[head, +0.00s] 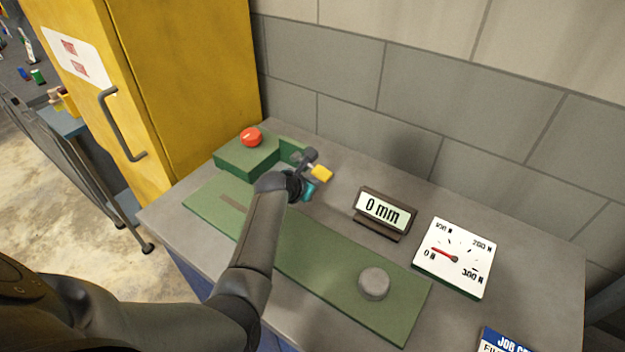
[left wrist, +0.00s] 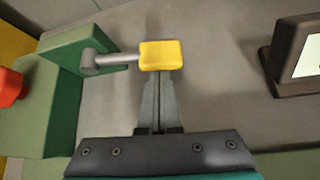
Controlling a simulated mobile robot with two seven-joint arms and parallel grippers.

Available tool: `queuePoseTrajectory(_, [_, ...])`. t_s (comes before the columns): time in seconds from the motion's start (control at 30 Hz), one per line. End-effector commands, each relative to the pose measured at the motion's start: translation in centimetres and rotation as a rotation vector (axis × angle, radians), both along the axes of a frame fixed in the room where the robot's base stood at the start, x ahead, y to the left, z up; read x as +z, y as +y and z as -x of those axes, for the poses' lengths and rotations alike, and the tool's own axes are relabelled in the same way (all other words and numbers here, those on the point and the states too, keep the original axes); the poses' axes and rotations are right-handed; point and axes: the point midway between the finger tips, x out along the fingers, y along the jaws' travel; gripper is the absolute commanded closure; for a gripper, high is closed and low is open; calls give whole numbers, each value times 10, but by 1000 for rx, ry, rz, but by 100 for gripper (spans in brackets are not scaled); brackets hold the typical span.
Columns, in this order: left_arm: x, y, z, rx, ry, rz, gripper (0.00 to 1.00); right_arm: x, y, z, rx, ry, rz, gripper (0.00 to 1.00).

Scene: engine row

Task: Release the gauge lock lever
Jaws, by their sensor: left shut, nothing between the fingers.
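The gauge lock lever has a yellow tip (head: 322,173) and a grey rod that comes out of a green block (head: 292,150). In the left wrist view the yellow tip (left wrist: 161,55) is at the top middle, with the grey rod (left wrist: 118,59) running left from it to the green block (left wrist: 72,62). My left gripper (head: 312,166) is at the lever. Its fingers (left wrist: 158,92) are shut with nothing between them, and their ends come up to the yellow tip from below in the picture. I cannot tell whether they touch it. My right gripper is not in view.
A red knob (head: 251,137) sits on the green housing (head: 246,158) left of the lever. A display reading 0 mm (head: 382,212) and a dial gauge (head: 452,258) stand to the right. A grey round knob (head: 374,283) is on the green plate (head: 330,285). A yellow cabinet (head: 190,70) stands behind left.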

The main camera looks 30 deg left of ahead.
Motion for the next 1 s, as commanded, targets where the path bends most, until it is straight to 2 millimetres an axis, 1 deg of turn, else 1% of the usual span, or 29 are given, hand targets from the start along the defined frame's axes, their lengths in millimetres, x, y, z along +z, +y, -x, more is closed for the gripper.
queuePoseTrajectory(0.27, [7,-1,-1,0,4,47,100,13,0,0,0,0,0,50])
queuePoseTrajectory(0.47, [17,-2,-1,1,15,132,100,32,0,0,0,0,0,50])
queuePoseTrajectory(0.73, [36,-1,-2,1,43,340,100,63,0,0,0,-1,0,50])
queuePoseTrajectory(0.9, [45,1,-1,0,64,485,100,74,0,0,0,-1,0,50])
queuePoseTrajectory(1.0, [50,3,-2,1,74,560,100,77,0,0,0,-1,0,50])
